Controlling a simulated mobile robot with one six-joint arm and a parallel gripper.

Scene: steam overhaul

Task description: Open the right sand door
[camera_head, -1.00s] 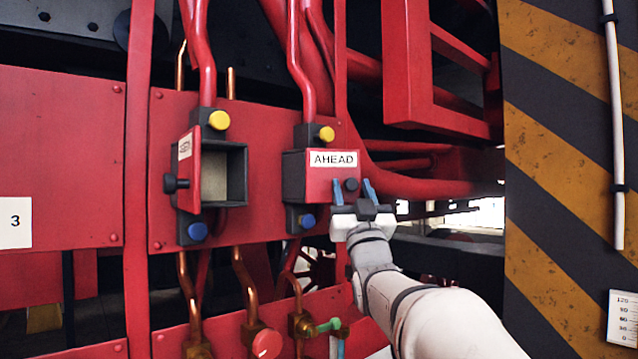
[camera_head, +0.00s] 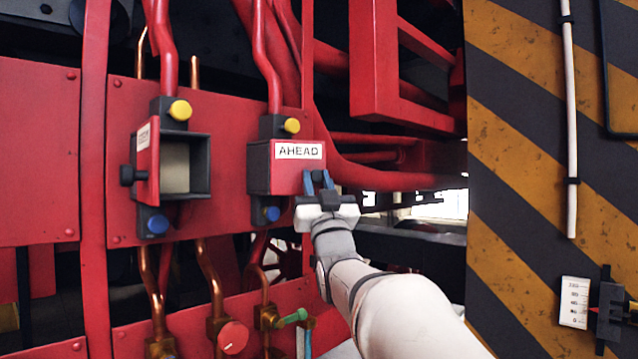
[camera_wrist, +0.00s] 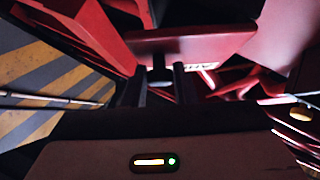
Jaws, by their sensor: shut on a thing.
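The right sand door (camera_head: 287,176) is a red plate with a white AHEAD label on a dark box. In the head view it looks closed against the box. Its dark knob (camera_head: 318,175) is at the lower right of the door. My gripper (camera_head: 318,181) has its two blue fingers shut on that knob from the front. In the wrist view the red door (camera_wrist: 190,43) spans the upper middle, and the knob (camera_wrist: 160,74) shows between the dark fingers. The box's inside is hidden.
The left sand box (camera_head: 176,168) has its red door (camera_head: 147,165) swung out to the left, showing a pale inside. Yellow and blue caps sit above and below both boxes. Copper pipes and valves run below. A striped black and yellow panel (camera_head: 540,150) stands to the right.

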